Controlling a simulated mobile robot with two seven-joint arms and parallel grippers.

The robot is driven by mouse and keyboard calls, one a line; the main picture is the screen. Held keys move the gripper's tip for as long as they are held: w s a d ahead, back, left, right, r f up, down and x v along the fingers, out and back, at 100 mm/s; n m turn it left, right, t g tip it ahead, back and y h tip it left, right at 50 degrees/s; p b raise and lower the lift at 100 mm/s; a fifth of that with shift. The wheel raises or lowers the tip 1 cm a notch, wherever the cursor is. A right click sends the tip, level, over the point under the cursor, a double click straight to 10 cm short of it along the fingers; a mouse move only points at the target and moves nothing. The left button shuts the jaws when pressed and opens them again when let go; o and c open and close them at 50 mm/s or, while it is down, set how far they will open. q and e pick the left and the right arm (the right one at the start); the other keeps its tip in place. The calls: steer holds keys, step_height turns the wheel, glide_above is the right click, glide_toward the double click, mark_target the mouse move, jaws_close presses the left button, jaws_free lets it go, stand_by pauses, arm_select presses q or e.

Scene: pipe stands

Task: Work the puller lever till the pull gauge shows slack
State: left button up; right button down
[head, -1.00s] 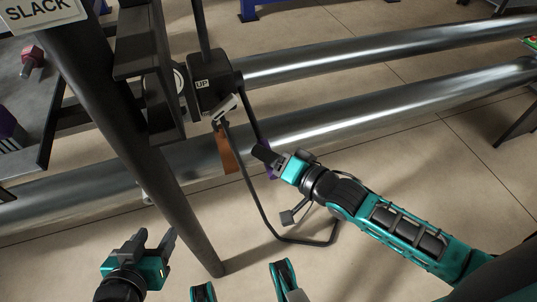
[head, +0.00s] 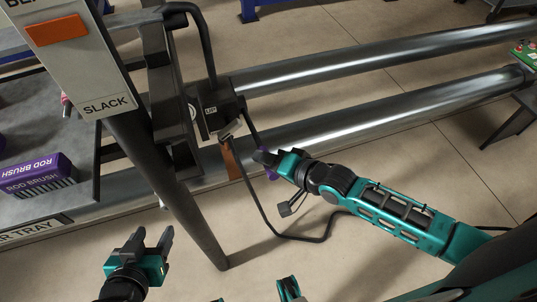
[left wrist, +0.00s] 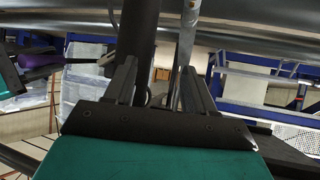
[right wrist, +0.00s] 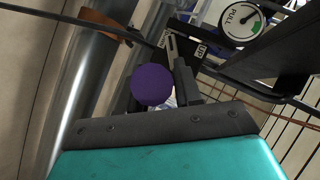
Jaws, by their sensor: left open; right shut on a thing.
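The puller body (head: 224,117) is a black box with an UP label, mounted by the dark post. Its lever runs down to a purple knob (head: 271,173), also large in the right wrist view (right wrist: 152,84). My right gripper (head: 266,160) is shut on this knob, which sits between its fingers. The round white pull gauge (right wrist: 241,20) has a green band at its right side; its needle is too small to read surely. My left gripper (head: 153,246) is open and empty, low and left of the post; its fingers also show in the left wrist view (left wrist: 160,85).
A white board (head: 75,75) reads SLACK at its bottom, with an orange marker higher up. A dark slanting post (head: 180,205) stands between my grippers. Two steel pipes (head: 400,125) cross behind. A purple ROD BRUSH box (head: 38,175) lies on the left tray. Black cable loops below the puller.

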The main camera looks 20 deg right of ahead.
steer(key=r+p, duration=0.1)
steer(key=p, duration=0.1)
steer(key=w+r+g+p, duration=0.1)
steer(key=r, duration=0.1)
steer(key=shift+r+p, duration=0.3)
steer(key=shift+p, duration=0.05)
steer(key=shift+w+r+m+g+p, duration=0.15)
steer(key=shift+r+m+g+p, duration=0.15)
steer(key=shift+r+p, duration=0.45)
steer(key=shift+p, duration=0.55)
arm_select(q)
steer(key=shift+y, duration=0.3)
steer(key=r, duration=0.1)
steer(key=a+r, duration=0.1)
steer(key=r, duration=0.1)
steer(key=s+a+r, duration=0.1)
steer(key=shift+a+r, duration=0.1)
steer(key=shift+r, duration=0.1)
arm_select(e)
steer(key=shift+w+f, duration=0.1)
arm_select(q)
steer(key=shift+f, duration=0.1)
arm_select(e)
steer(key=c, duration=0.8)
jaws_free()
steer(key=shift+f, duration=0.1)
steer(key=shift+c, duration=0.2)
arm_select(q)
steer(key=shift+s, duration=0.1)
